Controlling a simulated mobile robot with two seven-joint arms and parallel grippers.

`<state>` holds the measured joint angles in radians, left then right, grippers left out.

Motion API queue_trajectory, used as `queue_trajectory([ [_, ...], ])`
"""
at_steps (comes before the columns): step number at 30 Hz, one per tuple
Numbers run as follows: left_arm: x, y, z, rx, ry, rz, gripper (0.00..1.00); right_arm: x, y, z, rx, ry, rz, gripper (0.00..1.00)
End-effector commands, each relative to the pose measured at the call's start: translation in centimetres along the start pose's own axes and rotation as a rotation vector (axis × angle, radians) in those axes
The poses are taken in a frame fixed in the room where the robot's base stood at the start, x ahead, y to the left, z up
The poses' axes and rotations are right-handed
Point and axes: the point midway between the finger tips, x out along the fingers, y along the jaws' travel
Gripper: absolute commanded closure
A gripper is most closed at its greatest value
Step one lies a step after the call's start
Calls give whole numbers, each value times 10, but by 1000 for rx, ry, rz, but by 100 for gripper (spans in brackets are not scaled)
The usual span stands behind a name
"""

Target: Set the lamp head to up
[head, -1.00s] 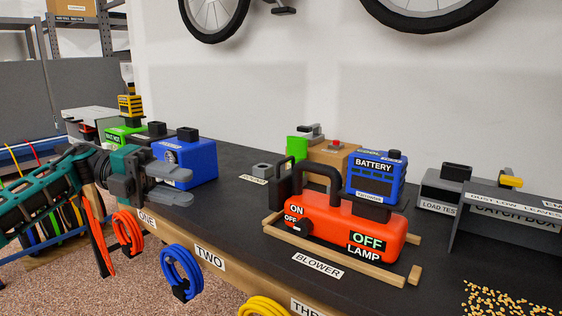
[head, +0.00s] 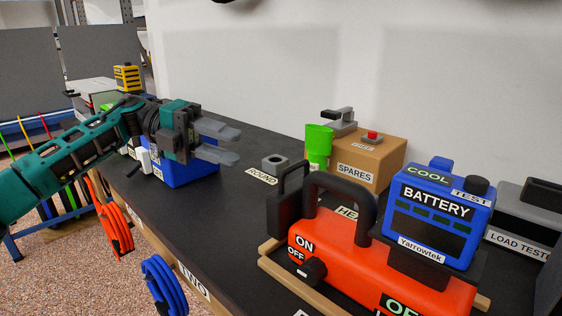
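A red tool body (head: 385,272) lies on the dark bench at the lower right, with a black carrying handle and a black knob beside ON and OFF marks. Its LAMP label shows only in the earlier frame. A black upright piece (head: 286,212) with a loop on top stands at its left end; I cannot tell whether this is the lamp head. A blue battery (head: 440,213) sits on or behind the red body. My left gripper (head: 238,145) is open and empty, up and left of the red tool, apart from it, in front of a blue box (head: 187,173). My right gripper is not in view.
A cardboard SPARES box (head: 357,170) with a red button and a green cup (head: 318,143) stand behind the tool. A small grey block (head: 275,163) lies near ROUND. Wooden rails (head: 300,285) edge the tool. Bench between gripper and tool is mostly clear.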

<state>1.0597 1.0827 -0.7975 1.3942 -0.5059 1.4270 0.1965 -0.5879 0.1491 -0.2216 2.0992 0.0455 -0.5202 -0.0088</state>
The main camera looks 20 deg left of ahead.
Motion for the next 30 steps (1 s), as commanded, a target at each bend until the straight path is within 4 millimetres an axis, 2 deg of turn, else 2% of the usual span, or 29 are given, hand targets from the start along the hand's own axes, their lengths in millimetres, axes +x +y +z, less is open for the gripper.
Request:
queue_trajectory([
  [1,12,2,-1,2,5,0,64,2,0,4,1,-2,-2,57],
  [6,49,2,-1,3,6,0,64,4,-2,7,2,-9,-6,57],
  [13,85,1,0,2,3,-1,64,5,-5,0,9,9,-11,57],
  [18,96,0,0,1,0,0,64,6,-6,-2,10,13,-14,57],
  [27,98,0,0,0,0,0,64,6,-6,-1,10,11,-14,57],
  [30,98,0,0,0,0,0,74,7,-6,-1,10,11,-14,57],
])
